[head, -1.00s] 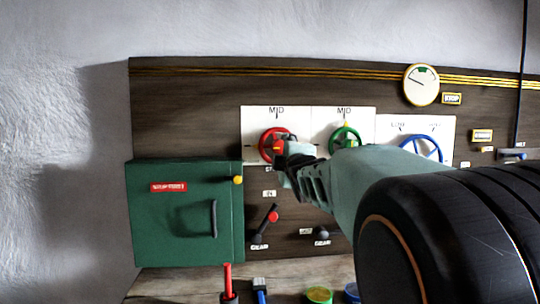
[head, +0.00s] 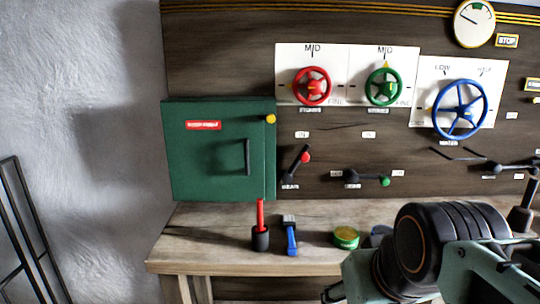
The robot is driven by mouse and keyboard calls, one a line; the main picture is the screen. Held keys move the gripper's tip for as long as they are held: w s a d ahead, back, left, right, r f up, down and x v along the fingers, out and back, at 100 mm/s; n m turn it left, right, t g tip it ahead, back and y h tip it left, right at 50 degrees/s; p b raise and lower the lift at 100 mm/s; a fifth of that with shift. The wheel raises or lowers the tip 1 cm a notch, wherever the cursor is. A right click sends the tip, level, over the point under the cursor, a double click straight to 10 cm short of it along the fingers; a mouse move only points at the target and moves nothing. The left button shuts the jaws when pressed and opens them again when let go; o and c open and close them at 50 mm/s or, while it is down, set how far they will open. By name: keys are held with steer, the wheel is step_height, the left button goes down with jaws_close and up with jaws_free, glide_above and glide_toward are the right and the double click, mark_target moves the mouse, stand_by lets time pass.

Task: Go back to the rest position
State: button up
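My arm (head: 430,240) is folded low at the right, in front of the bench, with a black ribbed joint and pale green links. It is clear of the wall panel. I cannot make out my gripper's fingers among the dark parts at the bottom edge, nor whether they hold anything. The red handwheel (head: 312,87), green handwheel (head: 382,87) and blue handwheel (head: 460,109) are all free of my arm. The red and green wheels sit under MID labels.
A shut green cabinet (head: 218,150) hangs at the left. Below are a red-knobbed lever (head: 300,160) and a green-knobbed lever (head: 370,180). The wooden bench (head: 200,232) bears a red-handled tool in a black cup, a blue brush (head: 290,238) and a green-yellow tin (head: 345,237).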

steer(key=shift+m+g, duration=0.5)
steer(key=s, duration=0.1)
steer(key=s+f, duration=0.1)
steer(key=s+p, duration=0.1)
steer(key=s, duration=0.1)
steer(key=shift+f, duration=0.25)
steer(key=r+p, duration=1.4)
steer(key=r, duration=0.1)
steer(key=r+p, duration=0.7)
steer(key=p, duration=0.1)
steer(key=shift+w+a+r, duration=0.1)
steer(key=shift+w+r, duration=0.1)
steer(key=shift+w, duration=0.15)
steer(key=shift+c, duration=0.4)
